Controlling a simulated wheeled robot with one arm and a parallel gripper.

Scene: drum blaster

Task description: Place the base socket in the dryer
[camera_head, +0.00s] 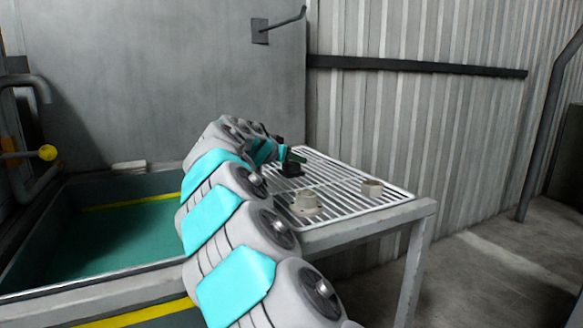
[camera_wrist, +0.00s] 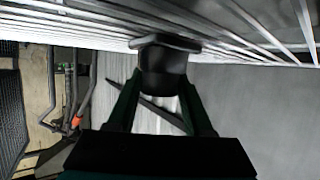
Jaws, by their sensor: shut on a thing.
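The base socket (camera_wrist: 163,62) is a dark, round piece with a wider flange. It also shows in the head view (camera_head: 292,168), small and partly covered by my gripper. My gripper (camera_head: 284,155) is shut on it, with one finger on each side in the wrist view. The flange is at the slatted metal rack (camera_head: 395,198), which appears to be the dryer. The flange seems to touch the slats, but I cannot tell if it rests fully on them.
A basin with a green floor (camera_head: 130,235) lies left of the rack. A corrugated wall (camera_head: 420,120) stands behind.

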